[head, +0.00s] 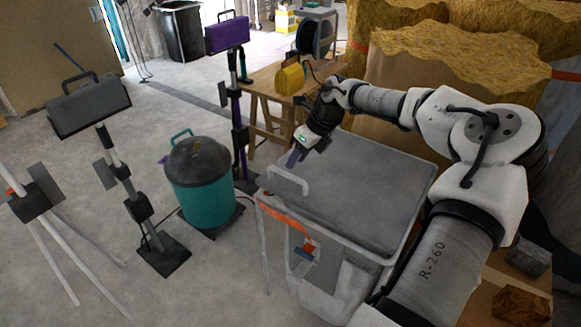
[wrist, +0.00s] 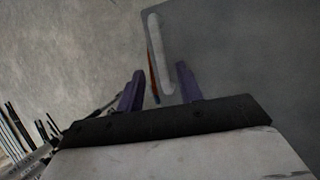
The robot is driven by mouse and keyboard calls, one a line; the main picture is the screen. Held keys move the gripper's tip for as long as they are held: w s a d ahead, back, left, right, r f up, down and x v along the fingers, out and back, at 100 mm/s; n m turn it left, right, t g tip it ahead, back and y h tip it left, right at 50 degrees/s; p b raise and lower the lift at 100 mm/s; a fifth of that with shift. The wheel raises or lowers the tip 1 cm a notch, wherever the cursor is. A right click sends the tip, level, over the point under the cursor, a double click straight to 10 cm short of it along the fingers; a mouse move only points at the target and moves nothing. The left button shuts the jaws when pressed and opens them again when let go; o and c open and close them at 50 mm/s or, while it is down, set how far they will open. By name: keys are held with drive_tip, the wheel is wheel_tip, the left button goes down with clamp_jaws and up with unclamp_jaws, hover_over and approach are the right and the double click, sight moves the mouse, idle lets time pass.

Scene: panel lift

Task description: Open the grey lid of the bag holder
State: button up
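The grey lid (head: 355,185) lies shut, flat on top of the pale bag holder (head: 415,240). A white bar handle (head: 290,181) stands at the lid's left edge. My gripper (head: 297,158) is above the lid, close behind the handle, pointing down and left. In the wrist view its two purple fingers (wrist: 160,82) are apart with nothing gripped. The handle (wrist: 158,50) shows ahead, its lower end in the picture between the fingers. The lid (wrist: 240,60) fills the right side there. Whether a finger touches the handle I cannot tell.
A teal vacuum (head: 200,185) stands left of the bag holder, and a purple work light (head: 226,35) on a stand is behind it. A wooden table (head: 268,80) with a yellow case is behind. Insulation (head: 450,55) is stacked at the back right. Floor shows at front left.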

drive_tip(key=x, duration=0.5)
clamp_jaws()
